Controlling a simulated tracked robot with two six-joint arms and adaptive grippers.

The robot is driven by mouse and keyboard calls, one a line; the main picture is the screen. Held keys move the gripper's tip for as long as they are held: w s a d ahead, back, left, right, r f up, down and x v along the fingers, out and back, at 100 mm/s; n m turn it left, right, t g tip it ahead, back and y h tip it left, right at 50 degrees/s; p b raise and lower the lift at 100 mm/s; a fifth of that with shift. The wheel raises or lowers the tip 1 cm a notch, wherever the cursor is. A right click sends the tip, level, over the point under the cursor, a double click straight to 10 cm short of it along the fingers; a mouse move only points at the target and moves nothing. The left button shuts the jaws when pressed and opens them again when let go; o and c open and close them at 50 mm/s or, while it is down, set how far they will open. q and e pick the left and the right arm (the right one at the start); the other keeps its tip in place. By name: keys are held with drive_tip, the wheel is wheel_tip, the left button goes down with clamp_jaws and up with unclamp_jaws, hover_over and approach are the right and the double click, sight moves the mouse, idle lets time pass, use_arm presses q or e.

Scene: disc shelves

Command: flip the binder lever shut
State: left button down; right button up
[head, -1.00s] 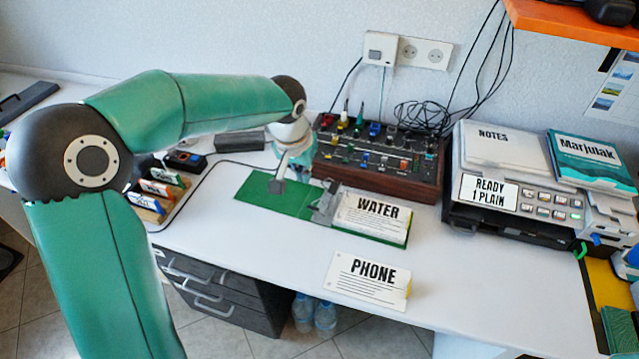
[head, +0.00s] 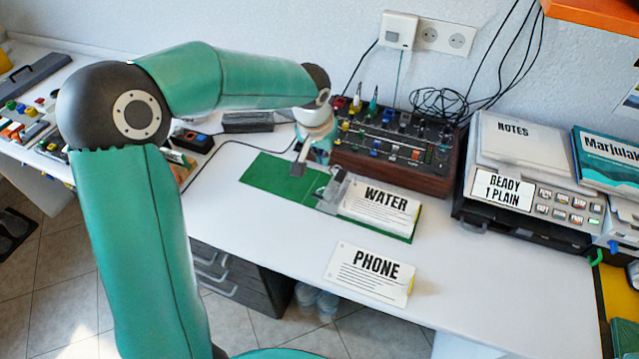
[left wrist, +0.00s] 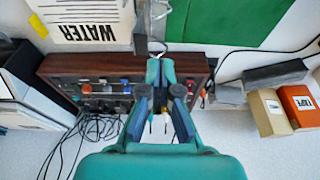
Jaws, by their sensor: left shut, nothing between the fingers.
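The open green binder (head: 262,174) lies on the white table, with a sheet marked WATER (head: 382,208) on its right side. Its grey metal lever mechanism (head: 333,190) sits in the middle, beside the sheet. The exact lever angle is too small to tell in the head view. My left gripper (head: 299,167) is shut and empty, just left of the mechanism, above the green cover. In the left wrist view, the shut fingers (left wrist: 160,66) point toward the grey mechanism (left wrist: 154,14), between the WATER sheet and the green cover (left wrist: 222,18). My right gripper is out of view.
A wood-sided control box (head: 395,155) with knobs stands close behind the binder. A printer (head: 520,190) stands to the right. A PHONE card (head: 369,273) lies in front, near the table edge. Small boxes and a black cable lie to the left.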

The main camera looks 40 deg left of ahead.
use_arm(q)
drive_tip(key=f, duration=0.5)
drive_tip(key=s+f, duration=0.1)
drive_tip(key=f, duration=0.2)
drive_tip(key=shift+d+f, duration=0.1)
drive_tip(key=shift+f, duration=0.05)
drive_tip(key=shift+s+f, duration=0.25)
drive_tip(key=shift+d, duration=0.1)
